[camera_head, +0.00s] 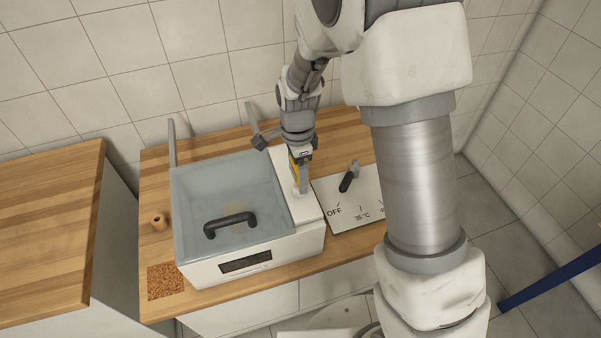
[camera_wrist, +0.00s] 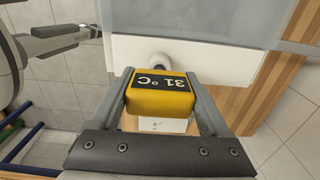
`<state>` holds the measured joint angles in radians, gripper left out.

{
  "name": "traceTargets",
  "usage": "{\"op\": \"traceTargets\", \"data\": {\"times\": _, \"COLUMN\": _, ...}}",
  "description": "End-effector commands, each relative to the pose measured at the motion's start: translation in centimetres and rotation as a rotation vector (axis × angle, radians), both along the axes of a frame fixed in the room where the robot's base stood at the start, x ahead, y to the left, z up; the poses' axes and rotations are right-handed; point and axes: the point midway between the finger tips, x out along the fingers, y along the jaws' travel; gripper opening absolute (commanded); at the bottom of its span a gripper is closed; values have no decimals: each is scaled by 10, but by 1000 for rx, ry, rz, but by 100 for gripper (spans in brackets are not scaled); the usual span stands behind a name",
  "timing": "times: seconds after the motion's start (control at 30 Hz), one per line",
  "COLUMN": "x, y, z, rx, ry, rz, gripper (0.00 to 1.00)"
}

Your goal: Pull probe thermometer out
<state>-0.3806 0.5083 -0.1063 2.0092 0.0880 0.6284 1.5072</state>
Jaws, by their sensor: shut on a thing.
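The probe thermometer has a yellow block body with a dark display reading 31 °C, upside down in the wrist view (camera_wrist: 160,96). In the head view its yellow body (camera_head: 294,170) shows beside my grey finger. My gripper (camera_wrist: 158,80) is shut on the body, one finger on each side; it also shows in the head view (camera_head: 302,186), pointing down over the white ledge of the tank. A round grey-white port (camera_wrist: 158,61) lies just beyond the body. The probe's stem is hidden, so I cannot tell how deep it sits.
The tank (camera_head: 205,275) has a clear lid (camera_head: 235,190) with a black handle (camera_head: 230,224). A dial panel (camera_head: 345,212) marked OFF and 35 °C lies right of it. A cork mat (camera_head: 165,282) and a small wooden piece (camera_head: 159,221) are at left on the wooden counter (camera_head: 150,190).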

Motion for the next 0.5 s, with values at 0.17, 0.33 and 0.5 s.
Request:
{"op": "traceTargets", "data": {"times": 0.17, "x": 0, "y": 0, "z": 0, "rx": 0, "ry": 0, "rz": 0, "gripper": 0}}
{"op": "traceTargets", "data": {"times": 0.33, "x": 0, "y": 0, "z": 1, "rx": 0, "ry": 0, "rz": 0, "gripper": 0}}
{"op": "traceTargets", "data": {"times": 0.5, "x": 0, "y": 0, "z": 3, "rx": 0, "ry": 0, "rz": 0, "gripper": 0}}
